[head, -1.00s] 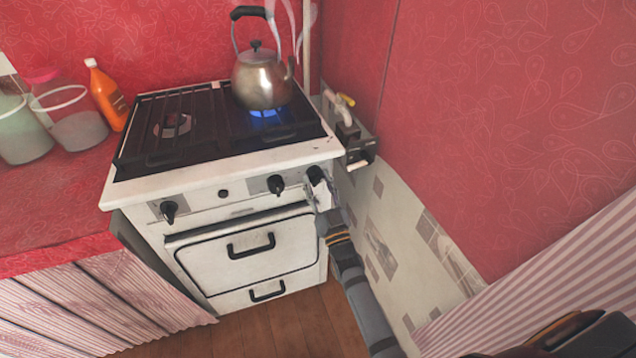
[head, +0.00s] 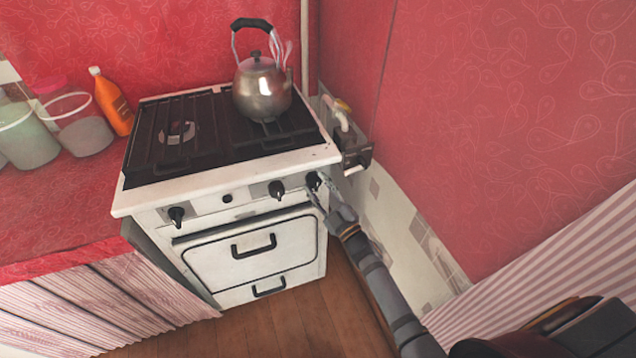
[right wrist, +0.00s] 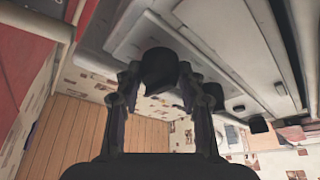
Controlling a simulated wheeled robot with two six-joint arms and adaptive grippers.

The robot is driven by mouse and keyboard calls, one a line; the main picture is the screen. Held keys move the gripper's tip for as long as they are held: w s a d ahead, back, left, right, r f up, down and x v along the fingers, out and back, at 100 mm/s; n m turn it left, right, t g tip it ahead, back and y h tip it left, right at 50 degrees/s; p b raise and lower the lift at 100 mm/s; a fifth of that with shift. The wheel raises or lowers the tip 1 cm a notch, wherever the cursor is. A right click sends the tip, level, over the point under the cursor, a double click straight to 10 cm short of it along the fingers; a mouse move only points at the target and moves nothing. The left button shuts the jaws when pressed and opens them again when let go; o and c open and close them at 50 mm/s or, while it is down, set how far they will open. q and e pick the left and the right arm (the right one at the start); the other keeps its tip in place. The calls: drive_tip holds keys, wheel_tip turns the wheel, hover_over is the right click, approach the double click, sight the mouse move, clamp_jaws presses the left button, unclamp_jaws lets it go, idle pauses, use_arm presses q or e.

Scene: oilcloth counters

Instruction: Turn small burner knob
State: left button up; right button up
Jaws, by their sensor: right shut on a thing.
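The white stove (head: 250,174) has black knobs on its front panel. My right gripper (head: 319,189) is at the rightmost knob (head: 313,179), near the front right corner. In the right wrist view the fingers (right wrist: 158,84) are on both sides of a black knob (right wrist: 158,68), shut on it. The fingers partly cover the knob in the head view. The middle knob (head: 276,189) and left knob (head: 176,215) are free of the gripper. No flame shows at the burner under the kettle. My left gripper is not in view.
A metal kettle (head: 262,92) stands on the right back of the black cooktop. Glass jars (head: 80,128) and an orange bottle (head: 112,104) stand on the red counter at left. A red wall and a gas valve (head: 355,156) are close at right.

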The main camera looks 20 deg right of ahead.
drive_tip(key=shift+n+p, duration=0.3)
drive_tip(key=shift+n, duration=0.4)
drive_tip(key=shift+g+y, duration=0.3)
drive_tip(key=o, duration=1.2)
drive_tip(key=v, duration=1.2)
